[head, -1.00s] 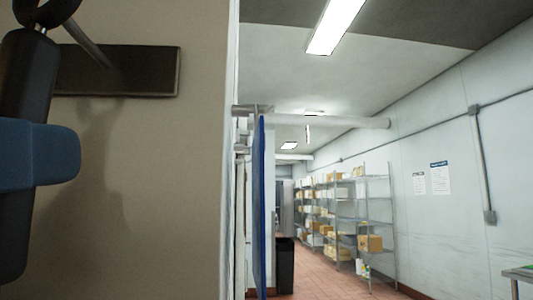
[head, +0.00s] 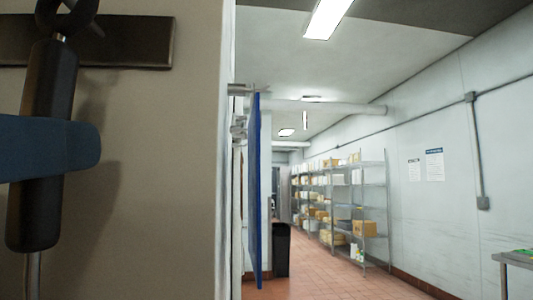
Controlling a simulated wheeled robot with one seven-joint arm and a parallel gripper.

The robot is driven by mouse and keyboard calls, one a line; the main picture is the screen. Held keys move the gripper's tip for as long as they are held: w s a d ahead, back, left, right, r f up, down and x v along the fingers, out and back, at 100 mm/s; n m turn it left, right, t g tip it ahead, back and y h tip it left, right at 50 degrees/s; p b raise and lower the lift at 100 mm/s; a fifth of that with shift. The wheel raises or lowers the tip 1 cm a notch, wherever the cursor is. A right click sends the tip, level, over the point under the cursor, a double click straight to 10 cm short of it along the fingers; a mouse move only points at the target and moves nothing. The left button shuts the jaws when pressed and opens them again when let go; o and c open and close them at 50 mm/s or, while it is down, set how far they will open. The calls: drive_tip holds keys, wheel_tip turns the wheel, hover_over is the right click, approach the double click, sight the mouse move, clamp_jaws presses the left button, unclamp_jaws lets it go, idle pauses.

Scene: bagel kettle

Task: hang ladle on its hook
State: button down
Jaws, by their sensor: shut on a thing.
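The ladle (head: 48,190) hangs upright at the left edge of the head view. It has a thick black handle, a dark ring at its top and a thin metal shaft below; its bowl is out of view. My gripper (head: 60,147) is shut on the middle of the handle, with a blue finger across its front. The hook (head: 98,28) is a metal peg on a dark plate on the beige wall. Only a short bit of the peg shows beside the ring, which overlaps it in the picture. I cannot tell whether the peg passes through the ring.
The beige wall (head: 160,180) stands close behind the ladle and ends at a corner on its right. Beyond are a blue panel (head: 254,190), a dark bin (head: 281,250), wire shelves with boxes (head: 365,228) and open tiled floor (head: 330,275).

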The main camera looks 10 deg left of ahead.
idle(0.3)
drive_tip(key=c, duration=0.8)
unclamp_jaws()
